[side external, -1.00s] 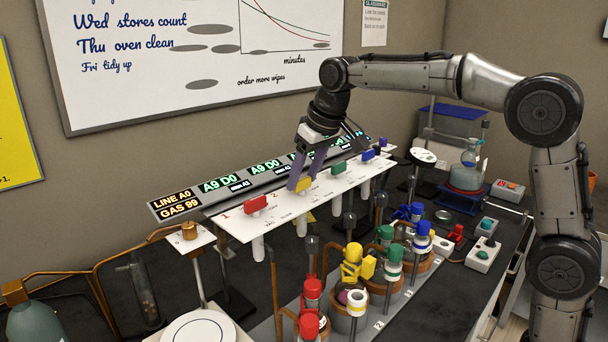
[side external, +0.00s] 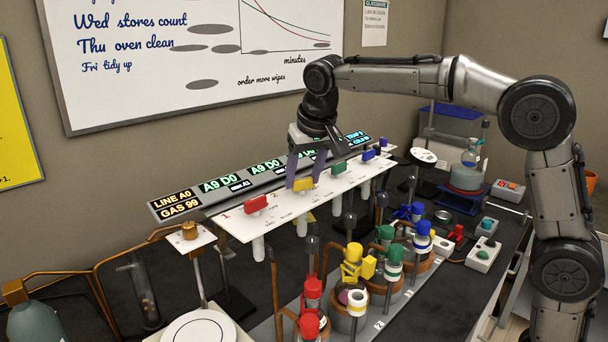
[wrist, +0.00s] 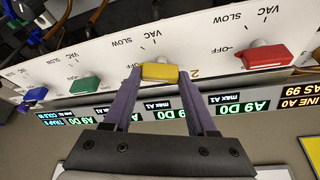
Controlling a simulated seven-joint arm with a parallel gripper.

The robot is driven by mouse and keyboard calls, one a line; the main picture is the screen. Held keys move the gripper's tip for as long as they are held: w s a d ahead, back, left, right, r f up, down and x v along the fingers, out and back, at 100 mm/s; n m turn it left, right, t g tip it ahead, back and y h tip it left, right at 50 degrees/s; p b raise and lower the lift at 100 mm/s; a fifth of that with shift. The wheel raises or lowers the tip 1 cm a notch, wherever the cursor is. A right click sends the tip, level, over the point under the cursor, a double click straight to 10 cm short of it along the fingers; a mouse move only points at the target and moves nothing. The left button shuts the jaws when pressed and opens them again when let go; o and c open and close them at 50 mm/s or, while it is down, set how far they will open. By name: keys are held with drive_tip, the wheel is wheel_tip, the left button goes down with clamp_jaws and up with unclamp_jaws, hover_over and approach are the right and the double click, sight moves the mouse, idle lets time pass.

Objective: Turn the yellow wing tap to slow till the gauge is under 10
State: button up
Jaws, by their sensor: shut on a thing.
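The yellow wing tap (side external: 303,184) is on the white panel (side external: 240,226), between the red tap and the green tap. In the wrist view, the yellow tap (wrist: 159,72) lies across between the two finger ends. My gripper (wrist: 159,74) has a finger at each end of it and is shut on it; it also shows in the side view (side external: 304,182). SLOW and VAC are printed on the panel beside the tap. The display strip (side external: 218,185) shows several green A9 D0 readouts; one (wrist: 163,114) shows between my fingers.
The red tap (side external: 256,203), green tap (side external: 339,169) and blue tap (side external: 368,155) stand along the same panel. An orange readout (side external: 176,204) shows LINE A0, GAS 99. Several coloured-capped vessels, including a red-capped one (side external: 312,290), stand in front of the panel.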

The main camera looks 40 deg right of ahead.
drive_tip(key=m+g+h, duration=0.1)
drive_tip(key=m, duration=0.2)
drive_tip(key=m+h, duration=0.1)
drive_tip(key=m, duration=0.2)
drive_tip(key=shift+w+a+m+g, duration=0.1)
drive_tip(key=shift+a+m+g, duration=0.1)
drive_tip(key=shift+m+g, duration=0.15)
idle(0.5)
drive_tip(key=o, duration=1.4)
drive_tip(key=shift+c, duration=0.2)
drive_tip(key=shift+r, duration=0.1)
drive_tip(key=v, duration=1.3)
drive_tip(key=shift+a+r, duration=0.15)
drive_tip(key=shift+r, duration=0.1)
